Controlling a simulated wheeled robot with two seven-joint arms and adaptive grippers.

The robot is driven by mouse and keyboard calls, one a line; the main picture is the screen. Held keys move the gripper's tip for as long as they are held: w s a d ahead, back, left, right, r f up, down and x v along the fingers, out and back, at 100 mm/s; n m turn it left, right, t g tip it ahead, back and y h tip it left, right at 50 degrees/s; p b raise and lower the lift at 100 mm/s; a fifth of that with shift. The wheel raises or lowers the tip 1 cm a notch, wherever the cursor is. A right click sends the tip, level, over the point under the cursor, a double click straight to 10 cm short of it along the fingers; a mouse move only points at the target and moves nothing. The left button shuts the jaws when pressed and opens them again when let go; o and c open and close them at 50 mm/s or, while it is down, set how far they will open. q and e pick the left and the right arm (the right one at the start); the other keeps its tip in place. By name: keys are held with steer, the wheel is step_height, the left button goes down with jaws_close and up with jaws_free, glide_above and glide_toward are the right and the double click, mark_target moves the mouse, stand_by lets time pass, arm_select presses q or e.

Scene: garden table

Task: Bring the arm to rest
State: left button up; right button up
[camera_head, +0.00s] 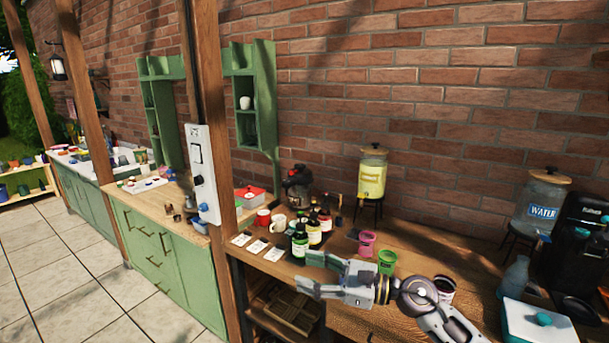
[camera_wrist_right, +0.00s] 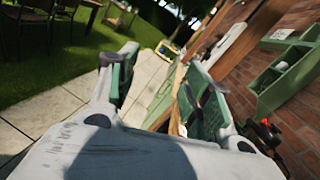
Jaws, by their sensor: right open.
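My right gripper (camera_head: 312,272) reaches in from the lower right over the wooden table (camera_head: 420,255) in the head view. Its fingers point left and are apart with nothing between them. In the right wrist view the gripper (camera_wrist_right: 165,88) shows two grey fingers with green pads, spread wide and empty, with paving and a wooden post beyond. The arm is bent above the table's front part. My left gripper is not in view.
Dark bottles (camera_head: 300,242) stand just behind the gripper. Pink (camera_head: 367,243) and green (camera_head: 387,262) cups are close to it. A yellow drink dispenser (camera_head: 372,180) stands behind. A wooden post (camera_head: 214,120) rises left. A water dispenser (camera_head: 540,205) and white box (camera_head: 535,322) are right.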

steer(key=w+d+m+t+h, duration=0.2)
steer(key=d+m+t+h, duration=0.25)
steer(key=m, duration=0.55)
steer(key=w+d+r+m+t+h, duration=0.1)
steer(key=d+m+t+h, duration=0.3)
steer(key=m, duration=0.5)
steer(key=w+d+m+t+h, duration=0.2)
steer(key=d+m+t+h, duration=0.15)
steer(key=m+t, duration=0.45)
steer(key=s+d+f+m+g+h, duration=0.4)
steer(key=d+f+m+g+h, duration=0.3)
steer(key=f+m, duration=0.7)
steer(key=s+d+f+m+g+y, duration=0.1)
steer(key=s+f+m+g, duration=0.45)
steer(key=s+f, duration=0.4)
steer(key=s+d+f+m+g+y, duration=0.1)
steer(key=s+f+m+g, duration=0.45)
steer(key=s, duration=0.75)
step_height(320, 180, down, 33)
steer(key=s+g, duration=0.2)
steer(key=s, duration=0.1)
steer(key=s+d+f, duration=0.2)
steer(key=s+f, duration=0.8)
steer(key=s, duration=0.1)
steer(key=s+d+f+g, duration=0.1)
steer(key=s+f, duration=0.9)
steer(key=s, duration=0.1)
steer(key=shift+d+f+n, duration=0.15)
steer(key=shift+d+n, duration=0.15)
steer(key=shift+d, duration=0.05)
